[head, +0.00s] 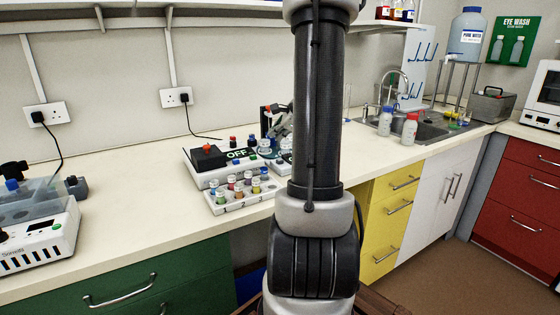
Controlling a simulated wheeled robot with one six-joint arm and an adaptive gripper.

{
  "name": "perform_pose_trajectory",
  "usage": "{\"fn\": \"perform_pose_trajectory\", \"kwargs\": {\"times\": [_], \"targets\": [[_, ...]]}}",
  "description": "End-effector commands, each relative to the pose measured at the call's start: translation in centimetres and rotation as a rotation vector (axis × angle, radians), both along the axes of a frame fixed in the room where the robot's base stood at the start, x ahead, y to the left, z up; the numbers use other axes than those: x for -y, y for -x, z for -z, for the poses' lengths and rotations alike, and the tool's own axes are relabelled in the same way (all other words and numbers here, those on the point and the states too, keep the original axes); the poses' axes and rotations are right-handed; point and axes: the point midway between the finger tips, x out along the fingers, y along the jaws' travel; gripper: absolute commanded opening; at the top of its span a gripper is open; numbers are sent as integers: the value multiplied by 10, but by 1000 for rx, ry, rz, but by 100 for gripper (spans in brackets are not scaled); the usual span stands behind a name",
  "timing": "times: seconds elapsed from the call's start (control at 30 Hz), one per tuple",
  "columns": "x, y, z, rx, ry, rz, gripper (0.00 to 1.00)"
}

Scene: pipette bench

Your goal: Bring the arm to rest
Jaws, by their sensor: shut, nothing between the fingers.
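My arm stands upright in the middle of the head view, its links running from the bottom edge to past the top edge. My gripper is not in view, so its fingers cannot be seen. The arm hides part of the bench behind it. Just left of the arm, a white device marked OFF (212,171) stands on the bench. In front of it is a white rack (224,207) with several small capped vials. A dark object (271,124) shows partly behind the arm; I cannot tell what it is.
The cream worktop (120,195) is clear between the left instrument (40,235) and the OFF device. Right of the arm are two capped bottles (410,128), a sink (428,130) and a large water container (467,38). Drawer fronts (395,215) lie below the worktop.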

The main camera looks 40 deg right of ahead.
Motion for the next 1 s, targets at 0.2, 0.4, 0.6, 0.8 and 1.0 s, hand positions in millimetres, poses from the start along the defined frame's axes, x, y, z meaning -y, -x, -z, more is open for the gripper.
{"fn": "perform_pose_trajectory", "kwargs": {"times": [0.2, 0.4, 0.6, 0.8, 1.0], "targets": [[0, 0, -6, -1, 0, 1, 0], [0, 0, -5, -1, 0, 1, 0], [0, 0, -5, -1, 0, 1, 0], [-6, 6, -2, -24, 75, -122, 0], [-54, 72, 24, -194, 260, -570, 0]]}}
